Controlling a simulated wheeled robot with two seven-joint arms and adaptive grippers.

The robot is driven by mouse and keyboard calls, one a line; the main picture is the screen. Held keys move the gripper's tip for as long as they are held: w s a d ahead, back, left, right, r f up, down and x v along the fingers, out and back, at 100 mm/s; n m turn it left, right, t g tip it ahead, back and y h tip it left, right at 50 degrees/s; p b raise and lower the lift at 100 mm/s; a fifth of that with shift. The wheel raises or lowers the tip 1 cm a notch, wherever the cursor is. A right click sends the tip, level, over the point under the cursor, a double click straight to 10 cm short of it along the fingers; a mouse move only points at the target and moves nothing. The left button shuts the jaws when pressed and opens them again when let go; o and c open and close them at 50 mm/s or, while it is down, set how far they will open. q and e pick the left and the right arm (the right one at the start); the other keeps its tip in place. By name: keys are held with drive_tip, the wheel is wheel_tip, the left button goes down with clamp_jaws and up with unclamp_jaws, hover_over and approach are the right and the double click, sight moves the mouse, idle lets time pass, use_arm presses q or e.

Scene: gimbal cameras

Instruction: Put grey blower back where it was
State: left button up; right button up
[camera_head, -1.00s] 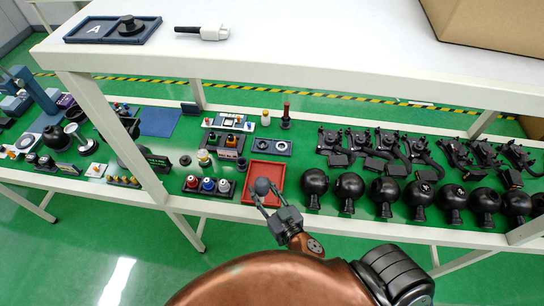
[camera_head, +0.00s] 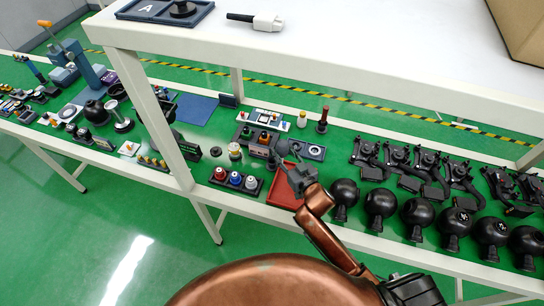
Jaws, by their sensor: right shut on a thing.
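My right gripper (camera_head: 287,160) is over the lower shelf, just above the back of the red tray, shut on the grey blower. The dark grey rounded bulb of the blower (camera_head: 283,148) shows at the fingertips, and the fingers hide part of it. It is beside or in front of the left part of a grey holder with round recesses (camera_head: 314,152); I cannot tell whether they touch. The red tray (camera_head: 282,190) lies below the gripper, partly covered by it, and its visible part looks empty. My left gripper is not in view.
Left of the tray stands a rack of red, blue and white knobs (camera_head: 236,180). Several black round-headed devices (camera_head: 380,203) line the right. A red-handled tool (camera_head: 322,120) stands behind the holder.

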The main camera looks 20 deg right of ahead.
drive_tip(key=w+f+b, duration=0.1)
drive_tip(key=w+f, duration=0.1)
drive_tip(key=f, duration=0.1)
drive_tip(key=w+a+f, duration=0.1)
drive_tip(key=w+f, duration=0.2)
drive_tip(key=w+a+f+b, duration=0.1)
drive_tip(key=w+f, duration=0.1)
drive_tip(key=f, duration=0.2)
drive_tip(key=shift+w+f+b, duration=0.1)
drive_tip(key=shift+w+b, duration=0.05)
drive_tip(key=shift+b, duration=0.15)
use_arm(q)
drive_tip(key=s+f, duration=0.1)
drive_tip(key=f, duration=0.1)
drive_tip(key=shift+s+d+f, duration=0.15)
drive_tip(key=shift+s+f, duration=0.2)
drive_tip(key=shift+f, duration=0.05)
use_arm(e)
drive_tip(key=o, duration=0.5)
drive_tip(key=shift+f, duration=0.15)
drive_tip(key=o, duration=0.5)
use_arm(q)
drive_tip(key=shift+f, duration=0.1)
